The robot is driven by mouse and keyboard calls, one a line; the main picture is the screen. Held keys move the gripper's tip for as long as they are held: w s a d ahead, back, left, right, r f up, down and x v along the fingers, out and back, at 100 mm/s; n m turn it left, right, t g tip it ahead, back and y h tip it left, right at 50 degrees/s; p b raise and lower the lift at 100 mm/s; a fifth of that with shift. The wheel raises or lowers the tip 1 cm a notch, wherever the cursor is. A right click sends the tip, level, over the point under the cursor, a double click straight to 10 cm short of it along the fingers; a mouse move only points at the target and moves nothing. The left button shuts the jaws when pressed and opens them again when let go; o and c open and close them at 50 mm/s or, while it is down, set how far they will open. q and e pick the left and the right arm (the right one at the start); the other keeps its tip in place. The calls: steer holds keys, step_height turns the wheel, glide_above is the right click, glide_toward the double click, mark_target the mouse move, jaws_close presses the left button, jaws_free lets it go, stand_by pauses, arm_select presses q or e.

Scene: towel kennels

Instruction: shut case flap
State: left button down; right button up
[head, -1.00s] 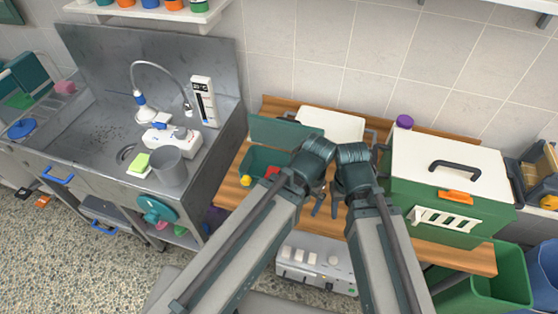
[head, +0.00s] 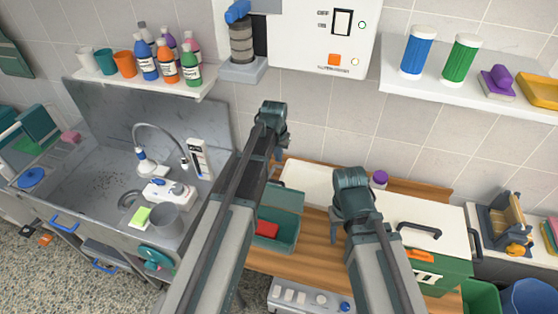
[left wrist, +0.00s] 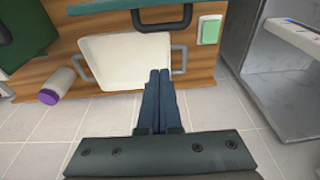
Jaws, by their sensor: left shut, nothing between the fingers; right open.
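The teal case (head: 291,240) stands open on the wooden counter, with a red item (head: 267,229) inside. Its flap (head: 287,199) stands raised at the back of the case. In the left wrist view a teal edge (left wrist: 95,9) with a dark handle (left wrist: 160,26) crosses the top, probably the flap. My left gripper (head: 277,163) is shut and empty, high behind the flap near the wall; its closed fingers (left wrist: 158,77) show in the left wrist view, apart from the flap as far as I can tell. My right gripper (head: 334,226) is open and empty, right of the case.
A white tray (head: 312,178) with handles lies behind the case. A green box with a white lid (head: 402,212) fills the right of the counter. The metal sink (head: 100,190) is left. A wall unit (head: 310,40) and shelves hang above.

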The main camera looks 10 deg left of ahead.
mark_target(273, 190)
arm_select(q)
steer(key=shift+w+a+r, duration=0.35)
steer(key=shift+w+a, duration=0.05)
steer(key=shift+w, duration=0.05)
arm_select(e)
steer(key=shift+d+r, duration=0.1)
steer(key=shift+r, duration=0.2)
arm_select(q)
steer(key=shift+f, duration=0.1)
arm_select(e)
steer(key=shift+f, duration=0.1)
arm_select(q)
step_height(273, 190, down, 9)
steer(key=s+b, duration=0.2)
steer(key=b, duration=0.7)
arm_select(e)
step_height(273, 190, down, 9)
arm_select(q)
steer(key=shift+s, duration=0.1)
